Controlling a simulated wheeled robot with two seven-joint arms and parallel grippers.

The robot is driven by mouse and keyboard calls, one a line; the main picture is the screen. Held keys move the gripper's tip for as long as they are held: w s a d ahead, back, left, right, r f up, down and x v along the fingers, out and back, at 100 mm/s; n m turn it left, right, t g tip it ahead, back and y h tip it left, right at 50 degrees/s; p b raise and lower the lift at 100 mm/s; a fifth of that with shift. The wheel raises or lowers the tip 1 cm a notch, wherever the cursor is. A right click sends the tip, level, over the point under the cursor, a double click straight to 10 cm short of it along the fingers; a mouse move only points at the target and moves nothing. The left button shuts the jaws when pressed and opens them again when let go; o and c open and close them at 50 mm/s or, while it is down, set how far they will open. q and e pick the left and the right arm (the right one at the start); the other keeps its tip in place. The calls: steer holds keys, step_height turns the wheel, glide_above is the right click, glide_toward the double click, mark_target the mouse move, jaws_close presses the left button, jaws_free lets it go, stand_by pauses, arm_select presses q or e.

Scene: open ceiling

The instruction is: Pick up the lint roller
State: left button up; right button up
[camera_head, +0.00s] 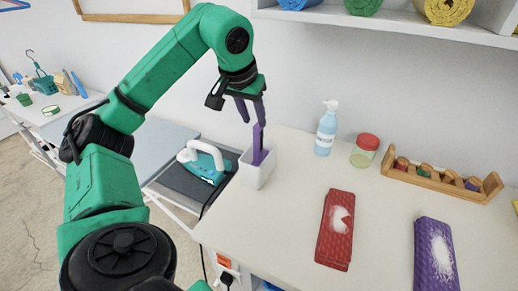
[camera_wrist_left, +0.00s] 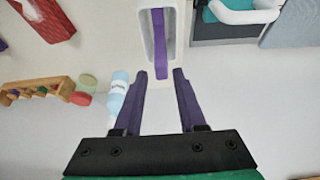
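The lint roller appears to be the purple upright piece (camera_head: 258,145) standing in a white holder (camera_head: 254,176) on the white table. The part down in the holder is hidden in the head view. In the left wrist view the purple piece (camera_wrist_left: 160,45) lies inside the white holder's rim (camera_wrist_left: 147,40). My left gripper (camera_head: 254,118) has purple fingers pointing down, just above the piece's top. My right gripper is not in view.
An iron (camera_head: 203,162) rests on the ironing board left of the holder. A spray bottle (camera_head: 326,130), red-lidded jar (camera_head: 364,152) and wooden rack (camera_head: 440,184) stand right. A red cloth (camera_head: 329,245) and purple cloth (camera_head: 433,275) lie in front. A shelf (camera_head: 400,22) overhangs the back.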

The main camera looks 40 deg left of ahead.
mark_target(260, 145)
arm_select(q)
steer(key=p+x, duration=0.1)
steer(key=x, duration=1.1)
steer(key=shift+s+f, duration=0.15)
steer(key=shift+f, duration=0.1)
jaws_close()
